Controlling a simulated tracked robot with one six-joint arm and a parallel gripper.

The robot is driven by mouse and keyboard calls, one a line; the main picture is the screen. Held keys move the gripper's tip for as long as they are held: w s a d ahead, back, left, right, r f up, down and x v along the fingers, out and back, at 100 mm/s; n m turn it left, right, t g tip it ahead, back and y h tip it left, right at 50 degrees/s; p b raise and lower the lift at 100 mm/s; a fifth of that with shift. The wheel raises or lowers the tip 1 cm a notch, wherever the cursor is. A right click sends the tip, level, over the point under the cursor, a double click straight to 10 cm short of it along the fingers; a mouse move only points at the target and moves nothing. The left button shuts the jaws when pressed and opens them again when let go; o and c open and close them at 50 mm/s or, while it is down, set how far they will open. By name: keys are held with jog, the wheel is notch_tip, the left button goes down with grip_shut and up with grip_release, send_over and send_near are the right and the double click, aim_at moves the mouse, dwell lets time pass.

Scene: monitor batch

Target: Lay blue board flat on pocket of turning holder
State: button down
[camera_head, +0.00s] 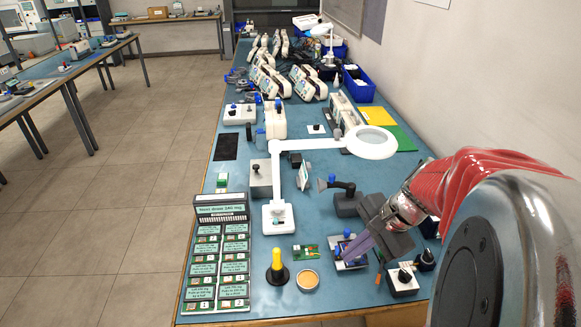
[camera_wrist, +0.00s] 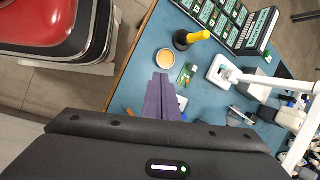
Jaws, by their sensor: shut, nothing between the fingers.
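My gripper (camera_head: 347,256) has purple fingers, shut and empty. They point down at a small white-and-blue fixture (camera_head: 340,265), probably the turning holder, near the table's front right. The fingers cover part of it, and I cannot tell whether they touch it. Blue shows around the fingertips, but I cannot tell whether this is the blue board or part of the fixture. In the wrist view the shut fingers (camera_wrist: 160,77) hide most of what lies under them. A small green board (camera_head: 306,251) lies on the table just left of the fixture; it also shows in the wrist view (camera_wrist: 187,74).
A round dish (camera_head: 308,280) and a yellow-handled tool on a black base (camera_head: 277,267) stand left of my gripper. A white magnifier lamp (camera_head: 278,216) rises behind them. A rack of green boards (camera_head: 219,262) is at the left edge. A white box with black knob (camera_head: 402,280) stands right.

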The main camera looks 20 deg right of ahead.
jog(key=s+d+f+m+t, duration=0.2)
jog(key=d+f+m, duration=0.2)
jog(key=d+m, duration=0.2)
jog(key=s+d+f+m+t, duration=0.2)
jog(key=d+m, duration=0.5)
jog(key=d, duration=0.4)
notch_tip(320, 180, down, 2)
jog(key=shift+s+d+f+y, duration=0.15)
jog(key=shift+s+f+y, duration=0.15)
jog(key=shift+s, duration=0.3)
jog(key=shift+w, duration=0.1)
send_near(360, 260)
notch_tip(360, 260, down, 4)
jog(key=shift+f, duration=0.2)
jog(key=shift+w+a, duration=0.3)
jog(key=shift+w, duration=0.25)
jog(key=shift+w+a, duration=0.3)
jog(key=shift+w, duration=0.2)
jog(key=shift+w+a, duration=0.25)
jog(key=shift+w, duration=0.2)
jog(key=shift+w+r, duration=0.1)
